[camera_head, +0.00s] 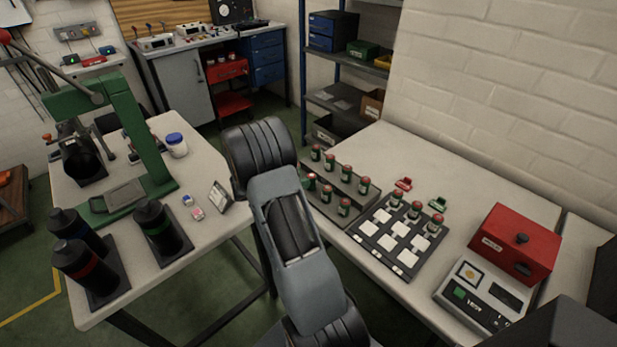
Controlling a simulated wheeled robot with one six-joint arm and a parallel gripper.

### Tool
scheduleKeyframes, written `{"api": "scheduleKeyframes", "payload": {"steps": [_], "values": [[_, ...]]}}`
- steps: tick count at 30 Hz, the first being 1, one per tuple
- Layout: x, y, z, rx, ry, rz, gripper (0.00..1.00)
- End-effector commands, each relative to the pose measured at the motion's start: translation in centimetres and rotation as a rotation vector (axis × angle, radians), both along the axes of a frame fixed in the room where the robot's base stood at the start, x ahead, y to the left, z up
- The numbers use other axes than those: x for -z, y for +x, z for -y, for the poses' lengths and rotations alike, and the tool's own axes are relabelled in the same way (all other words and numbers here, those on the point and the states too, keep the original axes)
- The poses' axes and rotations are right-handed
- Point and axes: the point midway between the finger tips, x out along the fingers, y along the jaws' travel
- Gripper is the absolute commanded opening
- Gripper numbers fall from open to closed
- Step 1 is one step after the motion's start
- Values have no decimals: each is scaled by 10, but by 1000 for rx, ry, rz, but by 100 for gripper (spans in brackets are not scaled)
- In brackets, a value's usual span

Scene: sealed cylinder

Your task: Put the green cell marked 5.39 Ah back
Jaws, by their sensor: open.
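Several green cells with red tops stand upright in a dark rack (350,190) on the right-hand table, one of them (363,186) at its right end. Three more similar cells, including a middle one (415,211), stand along the back of a dark tray (372,262) with white squares. The markings are too small to read, so I cannot tell which cell is 5.39 Ah. My arm rises in the middle of the picture and overlaps the left end of the rack. My gripper's fingers do not show.
A red box (513,245) and a tester-like device (480,295) stand right of the tray. Small red (403,184) and green (437,203) items lie behind it. The left table (225,160) carries a green press (135,130) and dark bottles (160,225). The right table's back is clear.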

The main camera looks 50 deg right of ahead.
Motion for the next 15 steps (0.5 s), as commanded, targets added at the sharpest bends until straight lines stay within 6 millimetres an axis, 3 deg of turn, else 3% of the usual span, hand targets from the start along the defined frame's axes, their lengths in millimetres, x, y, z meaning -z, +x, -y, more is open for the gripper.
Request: {"api": "scheduleKeyframes", "payload": {"steps": [6,15], "values": [[-11,11,-37,-4,0,0,60],[-19,17,-62,0,0,-1,60]]}}
